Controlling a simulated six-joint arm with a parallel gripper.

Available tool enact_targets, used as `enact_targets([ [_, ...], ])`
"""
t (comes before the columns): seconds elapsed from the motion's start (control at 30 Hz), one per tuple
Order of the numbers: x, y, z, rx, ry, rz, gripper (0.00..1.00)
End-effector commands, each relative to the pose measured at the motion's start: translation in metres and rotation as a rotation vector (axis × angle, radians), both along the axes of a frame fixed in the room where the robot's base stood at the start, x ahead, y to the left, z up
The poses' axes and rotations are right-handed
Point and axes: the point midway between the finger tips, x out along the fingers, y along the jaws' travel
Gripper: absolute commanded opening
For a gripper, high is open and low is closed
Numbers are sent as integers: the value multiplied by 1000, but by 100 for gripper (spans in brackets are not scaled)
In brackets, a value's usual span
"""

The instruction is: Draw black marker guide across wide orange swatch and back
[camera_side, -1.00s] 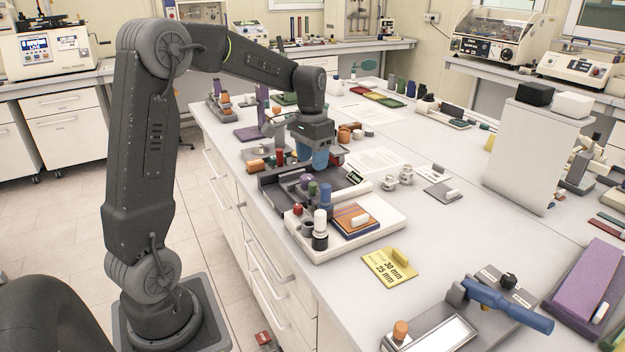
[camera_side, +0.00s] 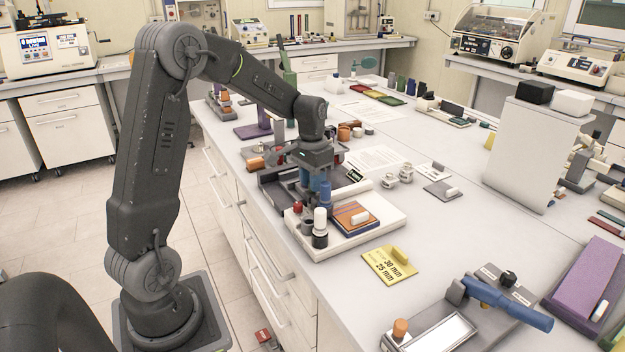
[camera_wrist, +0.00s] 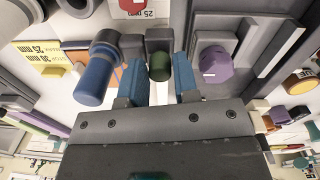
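My gripper (camera_wrist: 159,66) has two blue fingers, open, one on each side of a dark green cylinder (camera_wrist: 159,60); narrow gaps seem to remain, though contact is hard to judge. In the side view my gripper (camera_side: 314,190) is low among the pegs by the white tray. A blue cylinder (camera_wrist: 95,75) is left of the fingers and a purple one (camera_wrist: 215,63) right. I cannot tell which item is the black marker.
The white tray (camera_side: 345,242) surrounds the swatch and pegs, with a red-topped peg (camera_side: 297,208) at its left. A yellow card reading 30 mm and 25 mm (camera_side: 388,268) lies in front. Bench around the card is clear. A blue-handled tool (camera_side: 508,305) lies at front right.

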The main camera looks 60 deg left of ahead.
Motion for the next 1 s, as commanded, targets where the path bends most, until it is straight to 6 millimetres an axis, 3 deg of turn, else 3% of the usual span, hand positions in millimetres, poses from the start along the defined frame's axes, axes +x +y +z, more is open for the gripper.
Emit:
enact_targets([
  [0.3,0,0,0,0,0,0,0],
  [0.63,5,0,0,-1,1,-1,0],
  [1.0,77,1,0,1,-2,-1,0],
])
